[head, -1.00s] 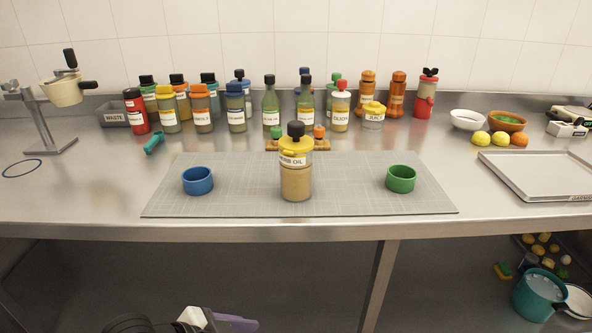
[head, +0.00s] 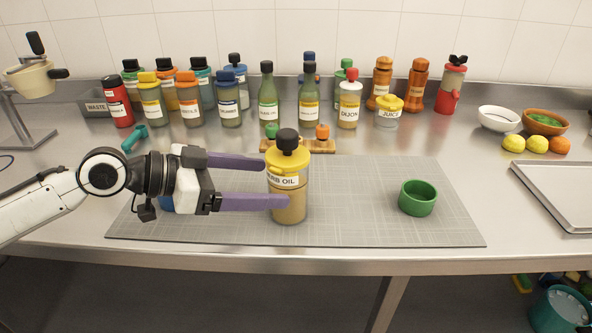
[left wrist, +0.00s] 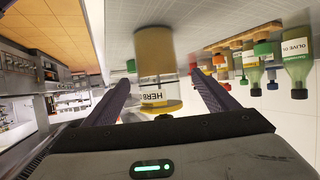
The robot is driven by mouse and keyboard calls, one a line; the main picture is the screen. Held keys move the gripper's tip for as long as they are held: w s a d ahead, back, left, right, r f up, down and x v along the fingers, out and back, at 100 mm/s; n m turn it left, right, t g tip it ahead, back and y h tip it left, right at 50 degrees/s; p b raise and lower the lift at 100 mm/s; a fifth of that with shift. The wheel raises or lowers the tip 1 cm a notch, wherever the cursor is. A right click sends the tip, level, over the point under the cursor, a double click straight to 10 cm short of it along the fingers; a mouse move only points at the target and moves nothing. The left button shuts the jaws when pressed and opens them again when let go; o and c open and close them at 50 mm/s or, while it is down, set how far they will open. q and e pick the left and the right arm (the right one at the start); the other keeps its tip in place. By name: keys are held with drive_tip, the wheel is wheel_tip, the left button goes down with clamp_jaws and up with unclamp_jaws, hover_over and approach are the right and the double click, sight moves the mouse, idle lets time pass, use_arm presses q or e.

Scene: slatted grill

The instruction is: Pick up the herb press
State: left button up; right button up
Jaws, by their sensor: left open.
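The likely herb press is a clear jar (head: 289,205) with tan contents, a yellow lid, a black knob and a label ending "RB OIL". It stands upright on the grey cutting mat (head: 350,225). My left gripper (head: 277,184) comes in level from the left, open, its purple fingertips at the jar. The near finger overlaps the jar's front; the far one reaches toward its back. In the left wrist view the jar (left wrist: 155,55) appears upside down between the fingers, its label reading "HERB". Contact cannot be told. My right gripper is not in view.
A green cup (head: 418,198) stands right of the jar. A blue cup (head: 166,204) is mostly hidden behind my left gripper. A small wooden rack (head: 320,147) sits behind the jar, with a row of bottles farther back. A metal tray (head: 560,195) lies at right.

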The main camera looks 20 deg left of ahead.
sight(276, 182)
use_arm(q)
drive_tip(key=x, duration=0.3)
drive_tip(key=shift+s+d+r+p, duration=0.1)
drive_tip(key=shift+d+p, duration=0.2)
drive_tip(key=shift+p, duration=0.05)
drive_tip(key=shift+w+d, duration=0.2)
drive_tip(key=shift+d, duration=0.05)
drive_tip(key=p+x, duration=0.1)
drive_tip(key=x, duration=0.4)
drive_tip(key=shift+a, duration=0.1)
drive_tip(key=shift+w+d, duration=0.25)
drive_tip(key=shift+w, duration=0.05)
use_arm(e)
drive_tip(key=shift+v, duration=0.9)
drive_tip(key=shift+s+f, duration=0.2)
use_arm(q)
drive_tip(key=c, duration=1.4)
drive_tip(key=shift+c, duration=0.9)
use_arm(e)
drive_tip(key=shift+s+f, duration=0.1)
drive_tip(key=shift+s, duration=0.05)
